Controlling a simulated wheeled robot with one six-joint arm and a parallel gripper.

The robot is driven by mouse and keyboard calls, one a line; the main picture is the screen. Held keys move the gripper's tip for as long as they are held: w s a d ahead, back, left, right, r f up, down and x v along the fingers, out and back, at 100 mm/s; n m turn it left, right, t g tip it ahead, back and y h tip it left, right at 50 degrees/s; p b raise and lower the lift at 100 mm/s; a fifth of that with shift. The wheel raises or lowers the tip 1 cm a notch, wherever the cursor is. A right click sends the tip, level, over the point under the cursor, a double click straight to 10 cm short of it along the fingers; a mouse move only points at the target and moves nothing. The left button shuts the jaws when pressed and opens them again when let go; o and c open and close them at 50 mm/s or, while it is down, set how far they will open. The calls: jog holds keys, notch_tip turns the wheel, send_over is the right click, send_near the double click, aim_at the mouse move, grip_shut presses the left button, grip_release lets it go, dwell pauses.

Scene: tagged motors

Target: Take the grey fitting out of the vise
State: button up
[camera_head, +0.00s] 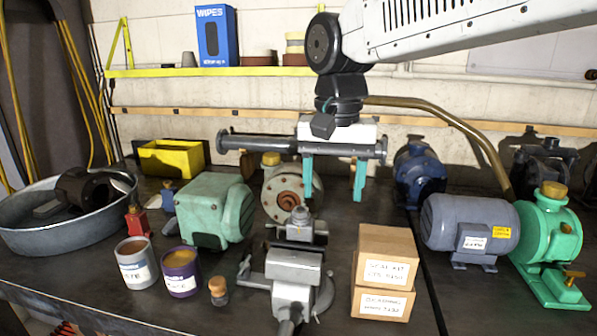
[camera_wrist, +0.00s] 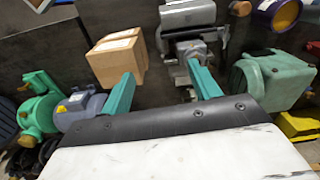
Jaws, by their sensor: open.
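The grey fitting (camera_head: 299,222) sits upright in the jaws of the grey vise (camera_head: 293,280) on the bench, at the centre of the head view. In the wrist view the fitting (camera_wrist: 192,49) shows just beyond the tip of one finger, with the vise (camera_wrist: 188,15) behind it. My gripper (camera_head: 333,178) has two teal fingers spread wide, and nothing is between them. It hangs above and behind the vise, a little to the right of the fitting. In the wrist view the gripper (camera_wrist: 160,85) is open too, apart from the fitting.
Two stacked cardboard boxes (camera_head: 384,270) stand right of the vise. A green motor (camera_head: 215,212) and a flanged pump (camera_head: 288,190) stand left and behind. Two cans (camera_head: 137,265) and a small corked jar (camera_head: 218,291) are at front left. A blue-grey motor (camera_head: 470,225) is at right.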

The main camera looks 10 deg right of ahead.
jog(key=m, duration=0.1)
send_near(300, 226)
jog(key=shift+w+d+f, duration=0.1)
jog(key=shift+w+d, duration=0.05)
jog(key=shift+w, duration=0.3)
jog(key=shift+w+d+f, duration=0.1)
jog(key=shift+w, duration=0.35)
jog(key=shift+f, duration=5.45)
jog(key=c, duration=1.1)
jog(key=shift+r, duration=0.1)
jog(key=shift+o, duration=0.2)
jog(key=shift+s+a+r, duration=0.1)
jog(key=shift+s, duration=0.1)
jog(key=shift+r, duration=5)
